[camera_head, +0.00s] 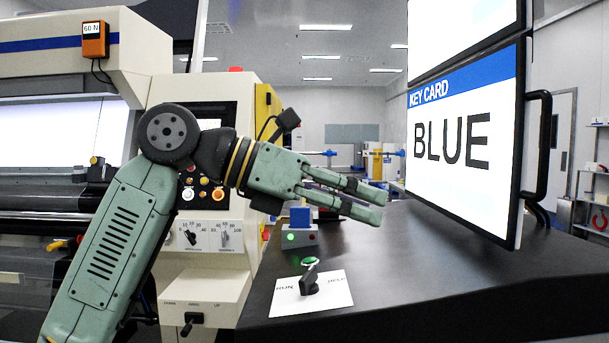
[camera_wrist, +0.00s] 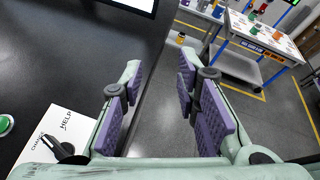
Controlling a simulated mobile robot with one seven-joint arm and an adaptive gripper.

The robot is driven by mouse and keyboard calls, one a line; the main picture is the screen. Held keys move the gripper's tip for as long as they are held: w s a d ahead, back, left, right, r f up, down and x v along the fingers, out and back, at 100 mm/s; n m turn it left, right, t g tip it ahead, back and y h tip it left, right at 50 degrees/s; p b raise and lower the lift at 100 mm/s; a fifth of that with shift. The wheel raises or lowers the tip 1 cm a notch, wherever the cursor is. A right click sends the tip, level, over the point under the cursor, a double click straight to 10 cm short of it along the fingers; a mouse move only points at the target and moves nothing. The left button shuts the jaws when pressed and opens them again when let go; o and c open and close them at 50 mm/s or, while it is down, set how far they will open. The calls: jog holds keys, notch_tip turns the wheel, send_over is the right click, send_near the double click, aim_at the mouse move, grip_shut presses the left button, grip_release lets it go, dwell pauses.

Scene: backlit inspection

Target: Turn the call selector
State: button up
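The call selector is a black knob (camera_head: 309,283) on a white plate (camera_head: 335,294) on the dark desk. A green button or lamp (camera_head: 309,261) stands just behind the plate. My gripper (camera_head: 381,205) is open and empty, above the desk, to the right of the knob and higher, not touching it.
A large panel (camera_head: 455,140) reading KEY CARD BLUE, with a black side handle (camera_head: 537,150), stands at the right. A blue-topped box (camera_head: 300,228) sits on the desk behind the selector. A machine with dials and a lever (camera_head: 191,322) stands at the left. The desk's right part (camera_head: 430,270) is clear.

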jog(key=s+a+r+m+g+h+b, duration=0.1)
jog(key=s+a+r+m+g+h, duration=0.1)
jog(key=s, duration=0.5)
jog(key=s+a+r+m+g+h+b, duration=0.1)
jog(key=s+a+r+m+g+h, duration=0.2)
jog(key=s+h, duration=0.4)
jog(key=shift+s+a+r+m, duration=0.5)
jog(key=shift+s+a+r, duration=0.05)
jog(key=shift+a+r, duration=0.1)
jog(key=shift+o, duration=0.5)
